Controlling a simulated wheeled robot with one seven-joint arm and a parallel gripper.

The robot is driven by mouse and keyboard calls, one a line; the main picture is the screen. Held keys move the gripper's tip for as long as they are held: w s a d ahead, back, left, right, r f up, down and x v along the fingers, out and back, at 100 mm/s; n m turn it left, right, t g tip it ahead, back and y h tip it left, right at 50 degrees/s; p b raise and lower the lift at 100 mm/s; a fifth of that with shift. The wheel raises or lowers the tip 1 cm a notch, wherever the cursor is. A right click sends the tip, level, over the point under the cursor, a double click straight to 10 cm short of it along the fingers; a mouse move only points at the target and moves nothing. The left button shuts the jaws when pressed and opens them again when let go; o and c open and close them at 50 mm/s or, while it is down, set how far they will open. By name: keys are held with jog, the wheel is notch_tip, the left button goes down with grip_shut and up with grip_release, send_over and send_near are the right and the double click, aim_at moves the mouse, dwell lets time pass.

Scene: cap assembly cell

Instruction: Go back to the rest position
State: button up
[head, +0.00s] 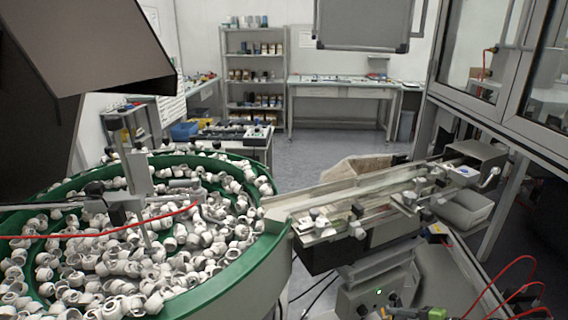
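My gripper does not show in the head view, so its opening and anything in it are hidden. A large green-rimmed feeder bowl (262,262) fills the lower left and holds many loose white caps (140,262). A linear feed track (340,190) runs from the bowl's right side up toward a grey metal box (474,155).
A dark hopper (85,45) overhangs the bowl at upper left. A grey bracket (137,170) and red tube stand over the bowl. A glazed machine frame (500,110) closes the right side. Grey floor (300,150) is open behind, before shelves (255,85) and a workbench (343,82).

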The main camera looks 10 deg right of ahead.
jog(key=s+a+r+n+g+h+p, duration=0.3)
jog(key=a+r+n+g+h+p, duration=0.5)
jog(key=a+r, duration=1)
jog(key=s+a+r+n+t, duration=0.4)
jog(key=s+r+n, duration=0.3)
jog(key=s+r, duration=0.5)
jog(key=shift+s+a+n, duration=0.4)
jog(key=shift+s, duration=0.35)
